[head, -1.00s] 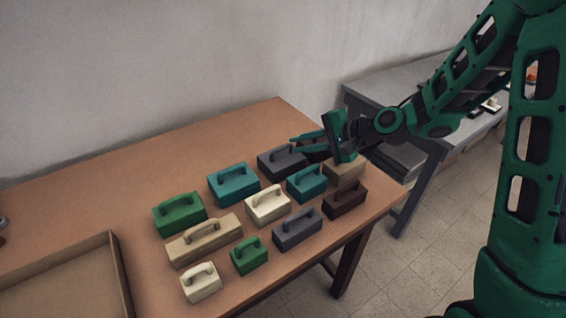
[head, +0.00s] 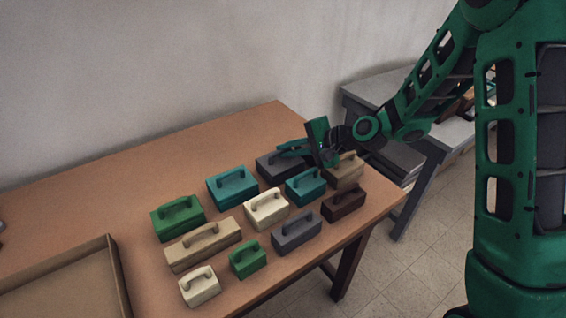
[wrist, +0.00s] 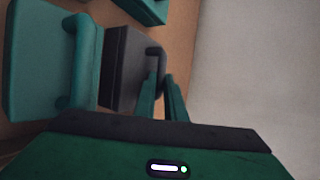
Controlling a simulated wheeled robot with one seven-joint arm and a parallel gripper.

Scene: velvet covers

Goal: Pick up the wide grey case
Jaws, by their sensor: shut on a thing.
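The wide grey case (head: 280,167) stands in the back row of the table, between a teal case and my arm. It is dark grey with an arched handle on top, and its right part is hidden behind my gripper. My gripper (head: 281,151) reaches in from the right and is shut on the case's handle. In the wrist view the grey case (wrist: 124,70) lies ahead of the two green fingers (wrist: 162,88), which are on either side of its handle. The case appears to rest on the table.
A teal case (head: 233,187) stands close on the left, and another teal case (head: 306,186) in front. A tan case (head: 344,171), a dark brown case (head: 344,204) and a second grey case (head: 297,234) are nearby. A wooden tray (head: 116,275) is at front left. The back-left tabletop is clear.

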